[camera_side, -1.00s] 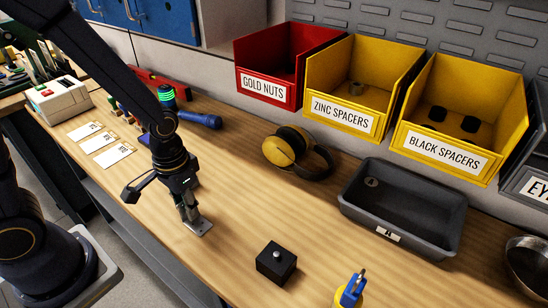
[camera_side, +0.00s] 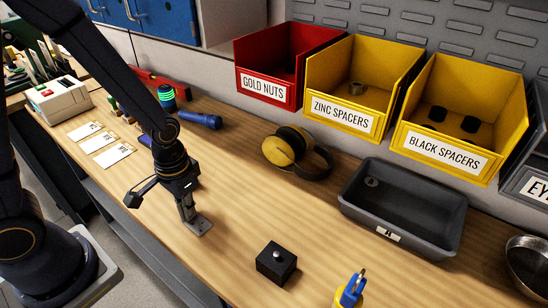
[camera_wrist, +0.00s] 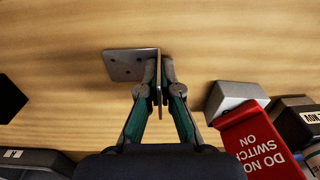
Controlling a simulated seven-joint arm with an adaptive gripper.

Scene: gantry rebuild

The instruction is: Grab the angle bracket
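The angle bracket (camera_side: 199,225) is grey metal, with a flat plate bearing holes on the bench and an upright leg. In the wrist view its flat plate (camera_wrist: 128,66) lies to the left of the fingers, and its upright leg stands edge-on between them. My gripper (camera_side: 185,208) is low over the bench at the bracket. In the wrist view the fingertips of my gripper (camera_wrist: 158,92) are closed against both sides of the upright leg. The lower part of the leg is partly hidden by the fingers.
A black block with a silver knob (camera_side: 276,263) stands to the right, with a grey tray (camera_side: 402,210) and yellow ear defenders (camera_side: 289,150) beyond. A red "do not switch on" tag (camera_wrist: 255,140) lies close on the wrist view's right. Bare wood surrounds the bracket.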

